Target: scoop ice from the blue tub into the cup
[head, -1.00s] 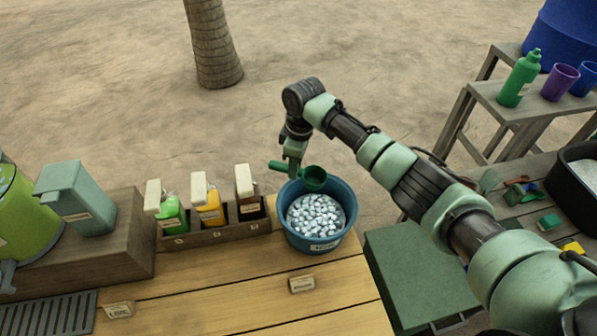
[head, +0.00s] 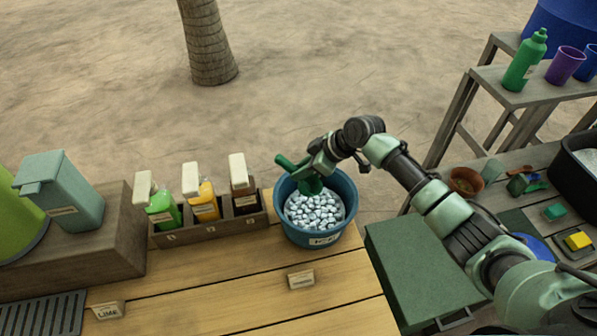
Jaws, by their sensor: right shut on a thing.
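The blue tub (head: 346,233) stands at the far right corner of the wooden counter, full of ice cubes (head: 316,211). My right gripper (head: 309,172) is over the tub's back rim, shut on a green scoop (head: 311,186). The scoop's handle sticks out to the upper left, and its bowl is low inside the tub at the back edge of the ice. I cannot tell whether the bowl holds any ice. A purple cup (head: 565,65) stands on the raised shelf at the upper right; I cannot tell whether it is the task's cup. My left gripper is out of view.
A rack (head: 208,226) with several bottles stands just left of the tub. A small label card (head: 301,279) stands in front of the tub. A green box (head: 425,265) is right of the counter. A green bottle (head: 524,62) is beside the purple cup. The front counter is mostly clear.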

